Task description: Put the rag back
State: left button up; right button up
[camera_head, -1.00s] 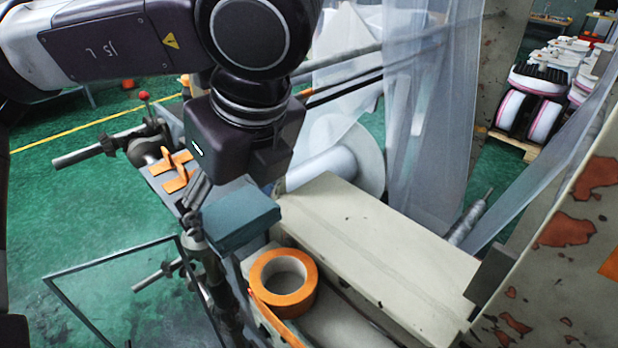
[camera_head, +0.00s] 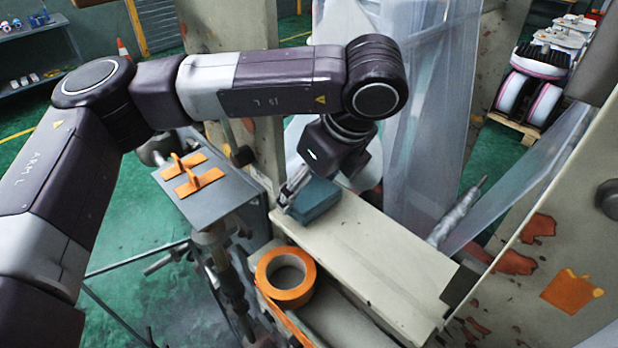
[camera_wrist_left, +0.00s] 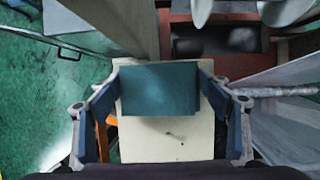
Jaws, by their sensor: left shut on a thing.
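The rag is a folded dark teal block (camera_head: 317,199). In the head view it is at the far end of the long cream-coloured beam. My left gripper (camera_head: 291,190) comes down on it from above and is shut on it. In the left wrist view the rag (camera_wrist_left: 160,90) sits between the two fingers of my left gripper (camera_wrist_left: 161,82), one finger at each side. The beam (camera_wrist_left: 165,140) shows beneath it. I cannot tell whether the rag touches the beam or hangs just above it. My right gripper is not in view.
An orange tape roll (camera_head: 286,277) lies left of the cream beam (camera_head: 385,265). Orange clamps (camera_head: 197,180) sit on a grey plate (camera_head: 222,196). Translucent film (camera_head: 425,120) hangs behind the beam. A paint-chipped panel (camera_head: 545,235) stands at right. The beam's near part is clear.

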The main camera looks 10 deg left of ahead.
pick_arm(q)
jog(key=shift+f, duration=0.1)
jog(key=shift+d+f+b, duration=0.1)
jog(key=shift+f+b, duration=0.1)
jog(key=shift+b, duration=0.2)
jog(key=o, duration=1.2)
jog(key=shift+r, duration=0.1)
jog(key=shift+c, duration=0.2)
jog(key=shift+o, duration=0.3)
